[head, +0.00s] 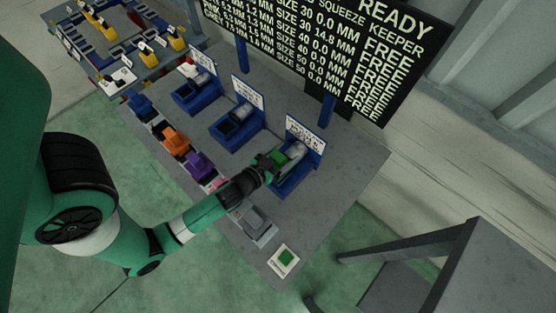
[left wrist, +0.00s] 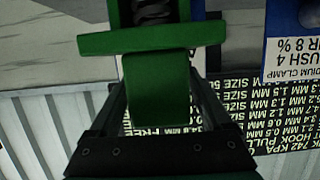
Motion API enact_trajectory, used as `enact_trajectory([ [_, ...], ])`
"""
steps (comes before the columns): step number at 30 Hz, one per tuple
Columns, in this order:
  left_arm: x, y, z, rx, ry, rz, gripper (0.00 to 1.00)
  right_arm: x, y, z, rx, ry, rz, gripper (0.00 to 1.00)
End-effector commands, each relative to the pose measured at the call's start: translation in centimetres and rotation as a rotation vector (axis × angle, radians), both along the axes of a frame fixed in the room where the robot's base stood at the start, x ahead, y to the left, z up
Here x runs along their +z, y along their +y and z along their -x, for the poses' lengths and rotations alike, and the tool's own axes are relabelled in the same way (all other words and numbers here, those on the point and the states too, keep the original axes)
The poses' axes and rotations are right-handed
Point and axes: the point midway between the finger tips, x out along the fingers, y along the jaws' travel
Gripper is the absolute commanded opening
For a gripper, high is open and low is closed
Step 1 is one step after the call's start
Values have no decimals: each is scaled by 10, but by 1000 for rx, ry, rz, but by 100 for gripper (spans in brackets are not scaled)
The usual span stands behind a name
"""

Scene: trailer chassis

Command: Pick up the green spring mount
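The green spring mount (head: 276,158) sits at the near end of the rightmost blue cradle (head: 291,182), beside a light grey cylinder. In the left wrist view its green block (left wrist: 160,90) and wide green crossbar (left wrist: 150,38) fill the middle. My left gripper (head: 264,169) is at the green mount, with its fingers on both sides of the block (left wrist: 160,100). Whether the fingers press on it or stand slightly apart cannot be told. My right gripper is in neither view.
Blue, orange (head: 175,141) and purple (head: 199,166) mounts line the bench's left edge. Two more blue cradles (head: 237,127) stand farther back. A grey device (head: 254,222) and green-buttoned plate (head: 285,259) are at the near end. The board (head: 330,55) stands behind. The bench's right part is clear.

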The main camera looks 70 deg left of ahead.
Motion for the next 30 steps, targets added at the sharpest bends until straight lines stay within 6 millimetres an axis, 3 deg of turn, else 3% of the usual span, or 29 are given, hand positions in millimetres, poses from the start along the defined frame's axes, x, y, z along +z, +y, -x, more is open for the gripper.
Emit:
enact_trajectory([
  [2,0,0,0,0,0,0,67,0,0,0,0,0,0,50],
  [13,0,0,0,0,0,0,0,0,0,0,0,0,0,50],
  [30,9,0,-1,-2,-5,-2,0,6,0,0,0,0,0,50],
])
